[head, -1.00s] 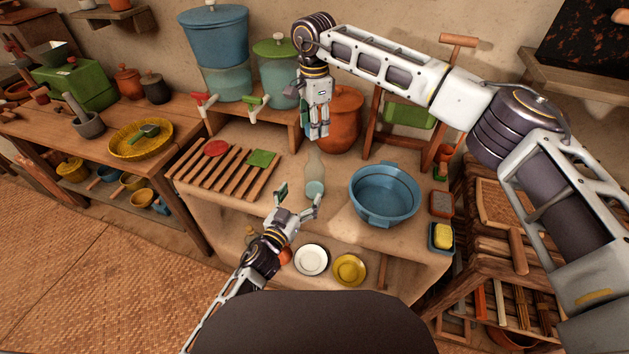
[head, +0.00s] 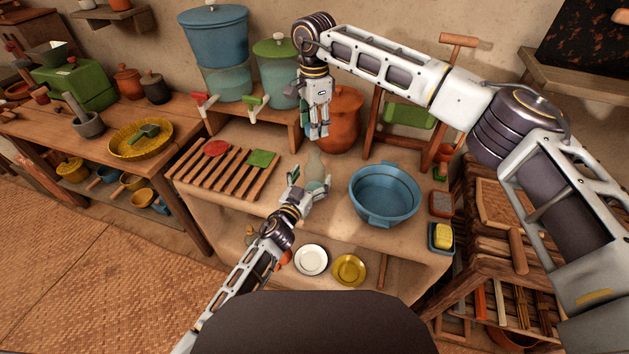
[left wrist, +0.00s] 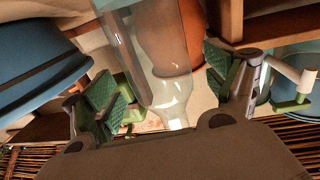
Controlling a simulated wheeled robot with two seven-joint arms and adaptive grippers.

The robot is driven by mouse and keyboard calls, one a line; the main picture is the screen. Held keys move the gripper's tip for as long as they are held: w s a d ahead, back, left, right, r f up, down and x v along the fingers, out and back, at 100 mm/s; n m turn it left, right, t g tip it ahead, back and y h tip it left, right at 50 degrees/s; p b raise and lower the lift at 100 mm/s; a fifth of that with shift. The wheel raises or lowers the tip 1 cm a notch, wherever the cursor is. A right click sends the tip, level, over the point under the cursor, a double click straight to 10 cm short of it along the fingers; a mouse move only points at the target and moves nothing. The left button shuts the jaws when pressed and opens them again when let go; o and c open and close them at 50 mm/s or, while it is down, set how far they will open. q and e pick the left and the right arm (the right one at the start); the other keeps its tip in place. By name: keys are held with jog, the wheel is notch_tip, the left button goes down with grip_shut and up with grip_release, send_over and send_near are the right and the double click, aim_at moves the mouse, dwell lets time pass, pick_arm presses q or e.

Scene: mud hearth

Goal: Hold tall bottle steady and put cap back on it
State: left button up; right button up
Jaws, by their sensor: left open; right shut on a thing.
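The tall bottle (head: 316,164), of pale clear glass, stands upright near the middle of the table, with its lower part hidden by my left gripper. My left gripper (head: 311,179) is open, with its fingers at either side of the bottle. In the left wrist view the bottle (left wrist: 168,98) shows between the spread, green-padded fingers, and a gap shows on the right side. My right gripper (head: 317,130) is shut above the bottle, pointing down. The cap in it is mostly hidden by the fingers and too small to make out.
A blue basin (head: 384,196) stands close on the right. A slatted rack (head: 218,174) with a red and a green piece lies on the left. A clay pot (head: 345,108) stands behind the bottle. White and yellow plates (head: 311,260) lie below at the front.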

pick_arm(q)
jog(key=shift+x, duration=1)
jog(key=c, duration=1.5)
pick_arm(e)
jog(key=shift+f, duration=2.5)
jog(key=shift+f, duration=0.85)
jog(key=shift+f, duration=0.55)
